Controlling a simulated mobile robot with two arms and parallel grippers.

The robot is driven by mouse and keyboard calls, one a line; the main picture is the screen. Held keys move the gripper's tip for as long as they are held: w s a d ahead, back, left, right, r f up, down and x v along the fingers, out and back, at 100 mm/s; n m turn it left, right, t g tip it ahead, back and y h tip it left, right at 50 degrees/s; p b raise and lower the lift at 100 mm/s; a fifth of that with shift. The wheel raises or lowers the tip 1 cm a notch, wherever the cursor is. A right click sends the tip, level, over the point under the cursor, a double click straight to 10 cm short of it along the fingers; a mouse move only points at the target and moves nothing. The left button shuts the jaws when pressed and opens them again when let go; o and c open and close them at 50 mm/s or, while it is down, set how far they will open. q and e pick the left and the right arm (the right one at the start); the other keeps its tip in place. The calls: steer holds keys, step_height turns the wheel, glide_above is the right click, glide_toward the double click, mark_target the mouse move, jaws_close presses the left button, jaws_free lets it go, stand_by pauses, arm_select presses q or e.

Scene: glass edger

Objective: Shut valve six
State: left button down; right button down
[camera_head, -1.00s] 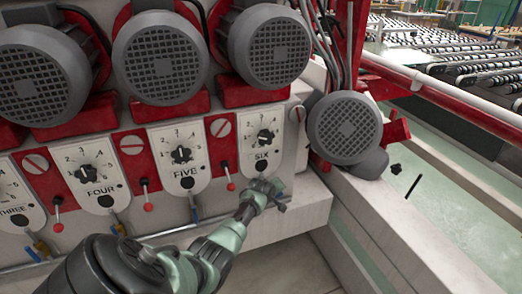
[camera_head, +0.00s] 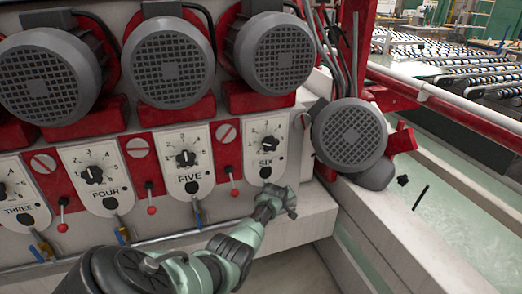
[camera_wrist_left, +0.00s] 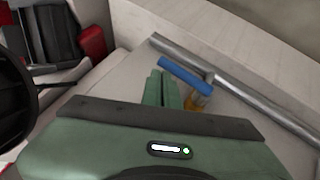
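The panel marked SIX (camera_head: 266,147) is at the right end of the row in the head view. The valve below it is hidden by my left gripper (camera_head: 287,207), which is beneath that panel near the pale ledge. In the left wrist view, a blue valve handle (camera_wrist_left: 185,75) lies roughly along a grey pipe, with a brass fitting (camera_wrist_left: 197,101) beneath it; it appears to be valve six. The green fingers of my left gripper (camera_wrist_left: 162,88) are close together with nothing seen between them, just left of the handle. Contact cannot be told. My right gripper is not in view.
Other blue-handled valves (camera_head: 197,214) hang below panels FIVE and FOUR. Red-tipped levers (camera_head: 234,191) stick out between the panels. Large grey motors (camera_head: 275,52) stand above, and another motor (camera_head: 348,135) juts out at right. A pale beam (camera_head: 390,235) borders the right side.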

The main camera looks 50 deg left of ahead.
arm_select(q)
steer(key=shift+f, duration=0.1)
steer(key=r+p, duration=0.2)
steer(key=r, duration=0.1)
steer(key=r+p, duration=0.1)
steer(key=r, duration=0.1)
steer(key=shift+w+a+p, duration=0.25)
steer(key=shift+a+p, duration=0.1)
steer(key=shift+p, duration=0.05)
steer(key=s+d+r, duration=0.2)
steer(key=d+r, duration=0.3)
steer(key=r, duration=0.2)
steer(key=shift+s+r, duration=0.15)
steer(key=shift+r, duration=0.05)
